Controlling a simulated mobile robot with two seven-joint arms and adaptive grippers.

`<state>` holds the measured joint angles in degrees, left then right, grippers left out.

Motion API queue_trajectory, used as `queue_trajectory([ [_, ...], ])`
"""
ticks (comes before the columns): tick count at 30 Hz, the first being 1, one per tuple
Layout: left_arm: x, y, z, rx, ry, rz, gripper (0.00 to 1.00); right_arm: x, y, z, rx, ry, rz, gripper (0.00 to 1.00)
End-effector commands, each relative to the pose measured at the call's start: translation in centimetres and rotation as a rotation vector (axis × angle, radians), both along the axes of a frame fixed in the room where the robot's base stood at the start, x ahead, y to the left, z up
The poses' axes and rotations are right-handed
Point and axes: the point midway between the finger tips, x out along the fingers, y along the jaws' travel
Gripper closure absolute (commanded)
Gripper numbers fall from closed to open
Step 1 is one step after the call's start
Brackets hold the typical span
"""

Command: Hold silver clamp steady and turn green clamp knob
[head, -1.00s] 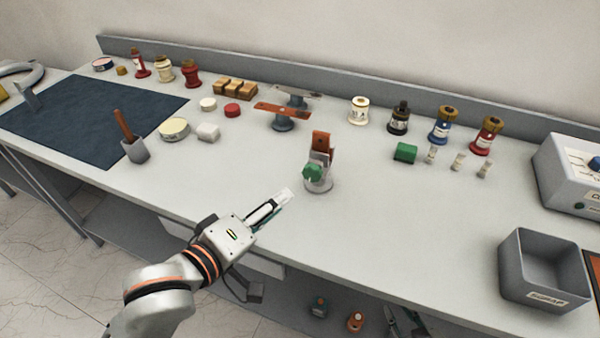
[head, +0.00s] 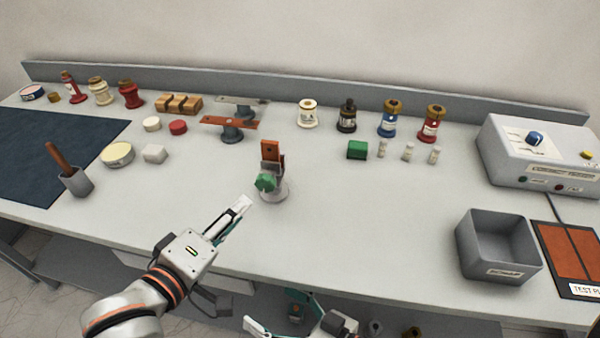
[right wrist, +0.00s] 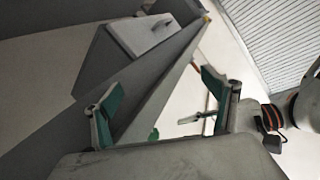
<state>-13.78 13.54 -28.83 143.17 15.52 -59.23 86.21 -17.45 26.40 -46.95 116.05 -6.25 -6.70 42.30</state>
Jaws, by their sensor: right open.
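The silver clamp (head: 274,188) stands upright on the bench with a green knob (head: 265,182) on its front and an orange-brown plate (head: 270,151) rising from its top. My left gripper (head: 240,204) is just left of and in front of the clamp, close to the knob but apart from it. Its fingers are seen from the side, so its opening is unclear. My right gripper (head: 272,309) is low at the bottom of the head view, by the bench's front edge. In the right wrist view its fingers (right wrist: 158,92) are spread and empty.
A grey scrap bin (head: 497,247) and a tester box (head: 537,155) stand at the right. Several bushings, a green block (head: 357,149) and small pale pieces stand behind the clamp. Bench around the clamp is clear.

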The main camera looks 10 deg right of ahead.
Motion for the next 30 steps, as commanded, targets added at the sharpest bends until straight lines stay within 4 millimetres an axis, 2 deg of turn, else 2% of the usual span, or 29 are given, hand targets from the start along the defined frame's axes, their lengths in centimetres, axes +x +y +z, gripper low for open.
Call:
queue_trajectory([
  [3,0.0,0.0,0.0,0.000,0.000,0.000,0.72,-1.1,2.0,1.6,0.026,-0.080,0.125,0.15],
  [6,0.0,0.0,0.0,0.000,0.000,0.000,0.72,-2.6,3.2,2.2,0.043,-0.115,0.221,0.15],
  [11,0.0,0.0,0.0,0.000,0.000,0.000,0.72,-4.9,3.8,2.5,0.044,-0.160,0.360,0.15],
  [14,0.0,0.0,0.0,0.000,0.000,0.000,0.72,-6.0,3.5,3.1,0.034,-0.214,0.444,0.15],
  [17,0.0,0.0,0.0,0.000,0.000,0.000,0.72,-6.6,2.5,4.9,0.021,-0.325,0.522,0.15],
  [23,0.0,0.0,0.0,0.000,0.000,0.000,0.72,-6.6,0.8,9.5,0.014,-0.561,0.578,0.15],
  [30,0.0,0.0,0.0,0.000,0.000,0.000,0.72,-6.6,-1.6,15.7,0.016,-0.874,0.590,0.15],
])
